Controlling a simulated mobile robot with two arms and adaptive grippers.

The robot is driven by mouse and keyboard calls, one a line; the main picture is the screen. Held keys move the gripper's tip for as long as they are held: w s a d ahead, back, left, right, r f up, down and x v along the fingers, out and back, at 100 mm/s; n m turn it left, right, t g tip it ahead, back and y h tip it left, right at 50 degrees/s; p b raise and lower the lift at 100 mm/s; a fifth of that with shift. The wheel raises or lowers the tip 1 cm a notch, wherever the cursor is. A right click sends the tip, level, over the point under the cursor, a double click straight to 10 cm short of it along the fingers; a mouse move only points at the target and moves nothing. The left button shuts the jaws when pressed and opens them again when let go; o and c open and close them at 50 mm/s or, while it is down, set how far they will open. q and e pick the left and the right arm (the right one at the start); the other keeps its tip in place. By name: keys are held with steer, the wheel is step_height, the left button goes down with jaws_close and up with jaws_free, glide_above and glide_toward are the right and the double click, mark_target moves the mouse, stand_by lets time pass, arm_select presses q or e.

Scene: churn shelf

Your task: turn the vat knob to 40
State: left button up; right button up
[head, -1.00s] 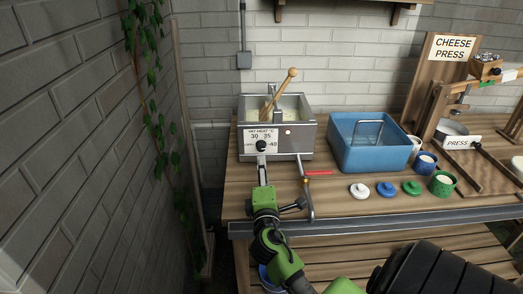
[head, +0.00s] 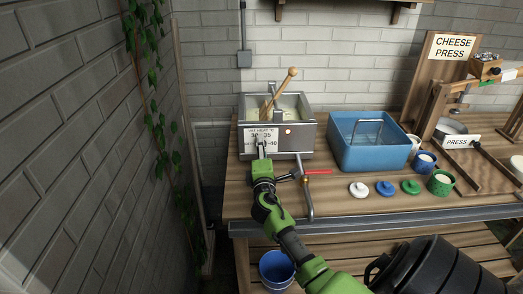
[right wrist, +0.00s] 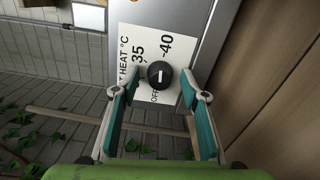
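The steel vat (head: 300,140) stands at the bench's left end, with a white heat label (head: 252,137) on its front. The black vat knob (right wrist: 160,74) shows in the right wrist view, among the marks 35, -40 and OFF. Its white line runs along the OFF to -40 direction; I cannot tell which end points. My right gripper (head: 262,152) is at the vat front and hides the knob in the head view. In the right wrist view its teal-padded fingers (right wrist: 159,84) are open, one on each side of the knob, with gaps visible. My left gripper is out of view.
A wooden paddle (head: 281,90) leans in the vat. A crank with a red handle (head: 318,172) sits just right of my arm. A blue tub (head: 350,158), coloured lids and cups stand further right. A brick wall is on the left.

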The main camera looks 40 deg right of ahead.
steer(key=c, duration=0.9)
steer(key=shift+f+m+b, duration=0.2)
steer(key=shift+m+b, duration=0.3)
steer(key=shift+m, duration=0.3)
steer(key=shift+r, duration=0.2)
steer(key=o, duration=1.1)
